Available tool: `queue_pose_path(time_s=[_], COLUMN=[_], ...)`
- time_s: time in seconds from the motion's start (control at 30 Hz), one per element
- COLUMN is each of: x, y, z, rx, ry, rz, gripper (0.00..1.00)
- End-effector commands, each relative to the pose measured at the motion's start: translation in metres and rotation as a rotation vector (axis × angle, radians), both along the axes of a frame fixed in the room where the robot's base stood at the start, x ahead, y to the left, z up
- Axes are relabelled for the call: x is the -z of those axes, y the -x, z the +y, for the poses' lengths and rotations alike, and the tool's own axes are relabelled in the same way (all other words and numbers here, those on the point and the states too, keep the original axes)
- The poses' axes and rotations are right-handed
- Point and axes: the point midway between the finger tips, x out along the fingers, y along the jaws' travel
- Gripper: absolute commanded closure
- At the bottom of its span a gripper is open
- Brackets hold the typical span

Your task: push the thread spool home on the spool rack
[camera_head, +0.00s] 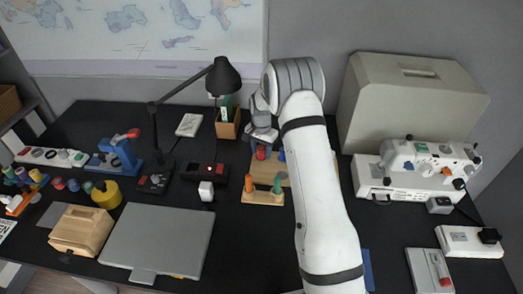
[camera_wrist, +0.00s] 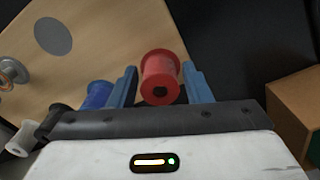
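A red thread spool (camera_wrist: 160,75) stands out from a light wooden board, seemingly the spool rack (camera_wrist: 95,35), in the wrist view. My gripper (camera_wrist: 161,85) has one blue-grey finger on each side of this spool, very close to it. I cannot tell whether the fingers touch it. The spool's seat on the rack is hidden. A blue spool (camera_wrist: 97,95) is left of the left finger, with black (camera_wrist: 55,120) and white (camera_wrist: 22,138) ones beyond. In the head view my gripper (camera_head: 262,138) is just above the red spool (camera_head: 262,153); my arm covers much of the rack (camera_head: 275,177).
A wooden block with orange and green handles (camera_head: 263,198) stands in front of the rack. A wooden pen box (camera_head: 229,128) and black lamp (camera_head: 222,77) are behind and left. A sewing machine (camera_head: 430,165) is at right.

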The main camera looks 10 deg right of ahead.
Motion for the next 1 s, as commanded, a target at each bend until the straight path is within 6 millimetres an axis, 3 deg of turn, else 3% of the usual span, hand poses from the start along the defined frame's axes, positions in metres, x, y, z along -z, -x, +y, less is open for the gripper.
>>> queue_pose_path(time_s=[0.13, 0.47, 0.83, 1.0], x=[0.000, -0.007, -0.065, -0.079], y=[0.000, 0.000, -0.001, 0.000], z=[0.000, 0.000, 0.000, -0.001], rx=[0.000, 0.000, 0.000, 0.000], ry=[0.000, 0.000, 0.000, 0.000], rz=[0.000, -0.001, -0.003, 0.000], gripper=[0.45, 0.45, 0.45, 0.45])
